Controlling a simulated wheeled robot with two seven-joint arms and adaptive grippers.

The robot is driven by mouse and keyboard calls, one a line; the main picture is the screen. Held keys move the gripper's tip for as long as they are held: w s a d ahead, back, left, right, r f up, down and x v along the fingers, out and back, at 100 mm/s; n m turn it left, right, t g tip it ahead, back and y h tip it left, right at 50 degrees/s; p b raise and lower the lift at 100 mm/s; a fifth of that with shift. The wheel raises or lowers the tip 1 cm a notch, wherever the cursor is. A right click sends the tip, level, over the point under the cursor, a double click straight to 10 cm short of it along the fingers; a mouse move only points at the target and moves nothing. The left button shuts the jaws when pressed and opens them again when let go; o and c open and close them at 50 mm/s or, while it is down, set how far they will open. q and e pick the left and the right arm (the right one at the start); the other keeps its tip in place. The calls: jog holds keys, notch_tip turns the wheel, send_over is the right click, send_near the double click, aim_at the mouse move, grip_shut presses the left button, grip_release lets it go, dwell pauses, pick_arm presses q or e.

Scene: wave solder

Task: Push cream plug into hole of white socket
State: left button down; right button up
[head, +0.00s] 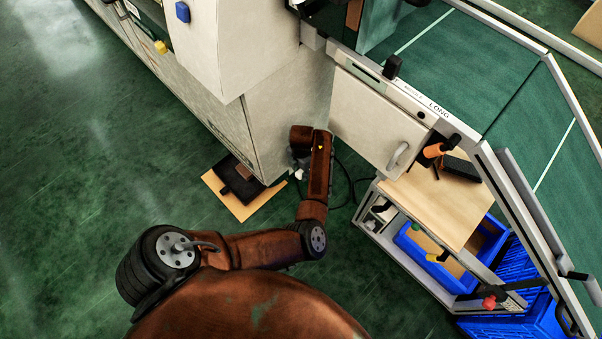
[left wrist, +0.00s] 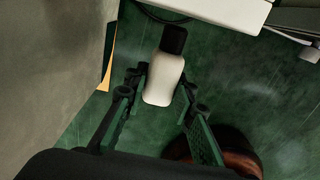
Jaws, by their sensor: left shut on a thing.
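The cream plug (left wrist: 163,80) is a rounded, bottle-like piece with a black end, seen in the middle of the left wrist view. My left gripper (left wrist: 162,88) is shut on it, with a dark green finger on each side. In the head view my left gripper (head: 297,160) is small and partly hidden by my arm, low beside the cream machine cabinet. A bit of the plug (head: 298,175) shows just below it. I cannot make out the white socket or its hole in either view. My right gripper is not in view.
The machine cabinet (head: 285,125) stands close beside my left gripper. A black cable (head: 348,185) loops on the green floor to its right. A cart with a wooden top (head: 425,200) and blue bins stands at right. A brown board (head: 240,210) lies at the cabinet's foot.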

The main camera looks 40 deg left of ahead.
pick_arm(q)
jog(key=shift+r, duration=0.1)
dwell(0.8)
jog(key=shift+w+d+b, duration=0.1)
jog(key=shift+w+b, duration=0.4)
jog(key=shift+w, duration=1)
jog(key=shift+w+r, duration=0.2)
jog(key=shift+w, duration=0.1)
dwell(0.5)
jog(key=shift+s+d+p, duration=0.1)
jog(key=shift+s+p, duration=0.15)
jog(key=shift+p, duration=0.15)
jog(key=shift+s+f+p, duration=0.1)
jog(key=shift+s+p, duration=0.4)
jog(key=shift+s, duration=0.4)
jog(key=shift+s+f, duration=0.1)
